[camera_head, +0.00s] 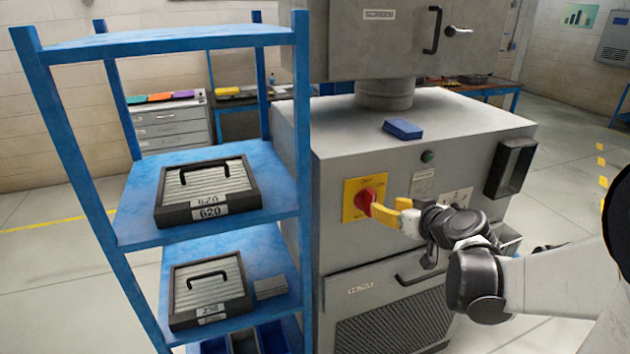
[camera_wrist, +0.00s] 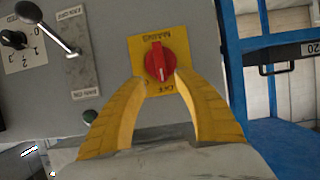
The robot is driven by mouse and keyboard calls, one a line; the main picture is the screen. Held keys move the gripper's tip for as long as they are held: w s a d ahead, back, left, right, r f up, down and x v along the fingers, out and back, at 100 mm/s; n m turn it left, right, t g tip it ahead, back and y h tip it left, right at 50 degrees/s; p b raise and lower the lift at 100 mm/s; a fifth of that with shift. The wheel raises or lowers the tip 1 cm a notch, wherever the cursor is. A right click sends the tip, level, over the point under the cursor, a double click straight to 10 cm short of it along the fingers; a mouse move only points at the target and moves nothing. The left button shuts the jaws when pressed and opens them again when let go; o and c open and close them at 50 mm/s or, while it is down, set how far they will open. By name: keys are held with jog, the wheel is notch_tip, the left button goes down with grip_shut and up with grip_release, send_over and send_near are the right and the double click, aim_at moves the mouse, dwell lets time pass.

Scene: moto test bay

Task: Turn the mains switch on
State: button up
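The mains switch is a red rotary knob (camera_head: 365,199) on a yellow plate (camera_head: 351,184) on the front of the grey machine cabinet. In the wrist view the knob (camera_wrist: 159,61) is upright, with a pale mark at its lower end, towards an upside-down word like OFF on the plate (camera_wrist: 140,50). My gripper (camera_head: 385,207) has yellow fingers and is at the knob. In the wrist view its fingers (camera_wrist: 160,79) are apart, with the tips at either side of the knob's lower part. I cannot tell whether they touch it.
A blue shelf rack (camera_head: 170,240) with labelled cases stands left of the cabinet. A lever (camera_wrist: 50,30) shows in the wrist view. A blue box (camera_head: 403,129) lies on top.

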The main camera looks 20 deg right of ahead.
aim_at(373, 203)
jog(key=b+x, duration=0.1)
jog(key=x, duration=0.7)
jog(key=shift+w+f, duration=0.1)
jog(key=shift+w, duration=0.1)
jog(key=shift+c, duration=0.4)
jog(key=shift+a, duration=0.1)
grip_shut()
